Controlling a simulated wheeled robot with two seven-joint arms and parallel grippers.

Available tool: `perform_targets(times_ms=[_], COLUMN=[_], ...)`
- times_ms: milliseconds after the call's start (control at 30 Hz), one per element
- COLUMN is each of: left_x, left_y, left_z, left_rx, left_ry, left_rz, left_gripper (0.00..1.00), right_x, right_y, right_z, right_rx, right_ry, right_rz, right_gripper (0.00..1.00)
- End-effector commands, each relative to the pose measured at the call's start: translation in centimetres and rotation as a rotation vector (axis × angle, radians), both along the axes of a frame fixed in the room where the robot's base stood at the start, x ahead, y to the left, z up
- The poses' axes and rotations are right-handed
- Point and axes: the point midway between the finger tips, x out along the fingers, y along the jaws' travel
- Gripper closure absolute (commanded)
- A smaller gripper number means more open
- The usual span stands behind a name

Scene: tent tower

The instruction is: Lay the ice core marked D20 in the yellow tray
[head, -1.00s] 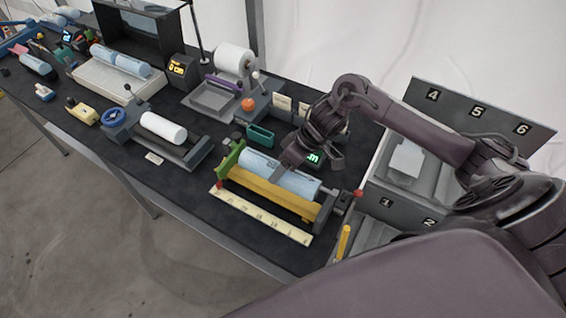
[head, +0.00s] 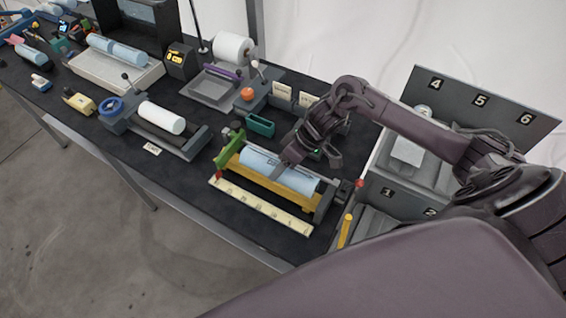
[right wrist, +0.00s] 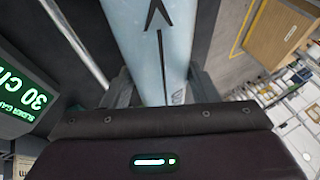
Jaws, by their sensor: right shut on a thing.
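A pale blue ice core (head: 262,163) lies lengthwise along a yellow tray (head: 250,181) with a green end piece. My right gripper (head: 290,163) is over the core's middle and shut on it. In the right wrist view the core (right wrist: 150,45) runs between the fingers and shows a black arrow and part of a dark mark. I cannot read D20 on it. Whether the core rests on the tray or hangs just above it cannot be told. My left gripper is not in view.
A cream ruler strip (head: 262,206) lies before the tray. A green display (right wrist: 28,90) reads 30 cm. A white roll in a cradle (head: 195,150) stands left. A numbered grey rack (head: 405,205) stands right. More pale blue cores (head: 118,51) lie at the back left.

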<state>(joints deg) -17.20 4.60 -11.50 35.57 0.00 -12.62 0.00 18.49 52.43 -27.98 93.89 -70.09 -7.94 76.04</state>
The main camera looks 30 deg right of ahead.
Motion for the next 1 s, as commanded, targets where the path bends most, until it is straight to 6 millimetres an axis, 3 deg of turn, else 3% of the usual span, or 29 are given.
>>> perform_targets(times_ms=[500, 1000], left_x=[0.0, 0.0], left_y=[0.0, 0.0], left_z=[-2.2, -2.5], left_rx=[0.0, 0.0], left_ry=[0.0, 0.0], left_rz=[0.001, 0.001], left_gripper=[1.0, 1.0], right_x=[0.1, 0.1], right_y=[0.1, 0.1], right_z=[-3.7, -4.5], right_rx=[0.002, 0.002], right_ry=[-0.003, -0.003], right_rz=[0.0, 0.001], right_gripper=[0.88, 0.88])
